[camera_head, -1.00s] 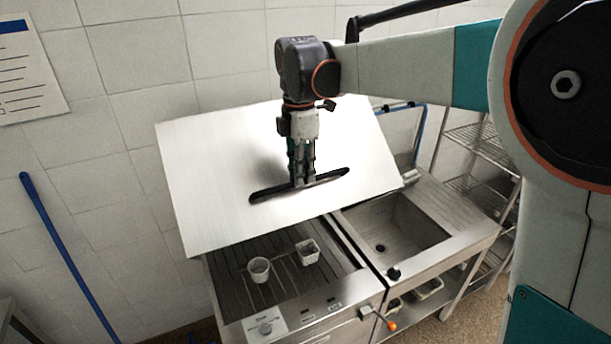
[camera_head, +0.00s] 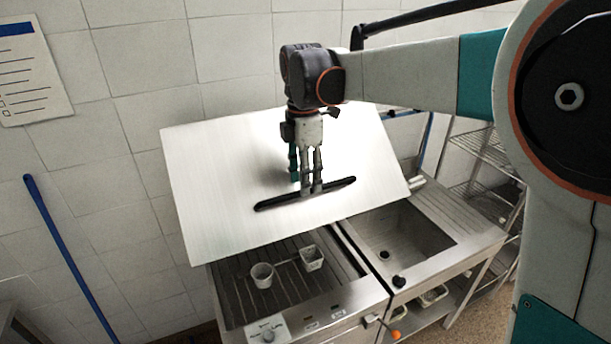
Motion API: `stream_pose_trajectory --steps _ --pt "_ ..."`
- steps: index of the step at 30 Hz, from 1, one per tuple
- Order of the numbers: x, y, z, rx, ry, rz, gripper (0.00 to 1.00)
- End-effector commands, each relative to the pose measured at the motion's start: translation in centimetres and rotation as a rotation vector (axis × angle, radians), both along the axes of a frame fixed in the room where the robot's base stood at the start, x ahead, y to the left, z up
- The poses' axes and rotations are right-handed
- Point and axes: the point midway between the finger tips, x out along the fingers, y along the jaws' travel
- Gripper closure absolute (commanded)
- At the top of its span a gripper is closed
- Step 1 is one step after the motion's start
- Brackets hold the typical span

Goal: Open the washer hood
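The washer hood (camera_head: 215,185) is a pale metal panel, raised and tilted above the washer (camera_head: 300,310). Its front edge stands well clear of the washer's slatted bed. A long black handle (camera_head: 275,201) runs across the lower part of the hood. My gripper (camera_head: 311,188) points down at the middle of the handle, with its fingertips at the bar. The fingers look close together, but I cannot tell whether they are shut on the handle or only touching it.
A sink (camera_head: 400,236) adjoins on the right, with a wire shelf rack (camera_head: 485,165) beyond. A blue pole (camera_head: 70,262) leans on the tiled wall at left.

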Motion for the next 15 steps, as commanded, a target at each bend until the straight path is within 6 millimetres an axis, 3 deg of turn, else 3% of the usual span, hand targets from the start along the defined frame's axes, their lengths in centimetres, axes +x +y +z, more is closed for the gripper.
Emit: stream_pose_trajectory --steps 8,15 --pt "0.1 0.1 0.4 0.001 -0.003 0.001 0.67" --pt "0.2 0.1 4.2 0.001 -0.002 0.001 0.67"
